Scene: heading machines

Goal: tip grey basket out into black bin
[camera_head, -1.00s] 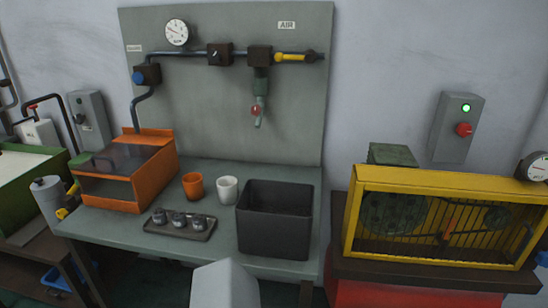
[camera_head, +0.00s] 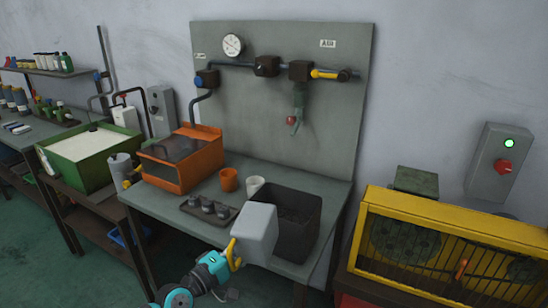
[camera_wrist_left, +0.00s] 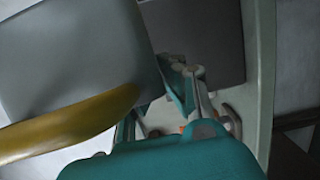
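The grey basket (camera_head: 256,228), with a yellow handle (camera_head: 232,254), hangs in the air in front of the black bin (camera_head: 297,240), covering its left part. Its opening is not clear to me. My left gripper (camera_head: 218,264), teal, is at the handle; the basket has no other visible support. In the left wrist view the basket (camera_wrist_left: 75,55) fills the upper left, its handle (camera_wrist_left: 75,122) crosses below it, and the fingers (camera_wrist_left: 186,78) come close together beside it. The exact grip is partly hidden. Dark bin wall (camera_wrist_left: 215,35) shows beyond. My right gripper is out of view.
On the bench (camera_head: 160,205) stand an orange box (camera_head: 180,160), an orange cup (camera_head: 229,180), a white cup (camera_head: 254,185) and a dark tray (camera_head: 190,211) with small parts. A panel (camera_head: 300,130) with pipes rises behind. A yellow guarded machine (camera_head: 440,245) stands right.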

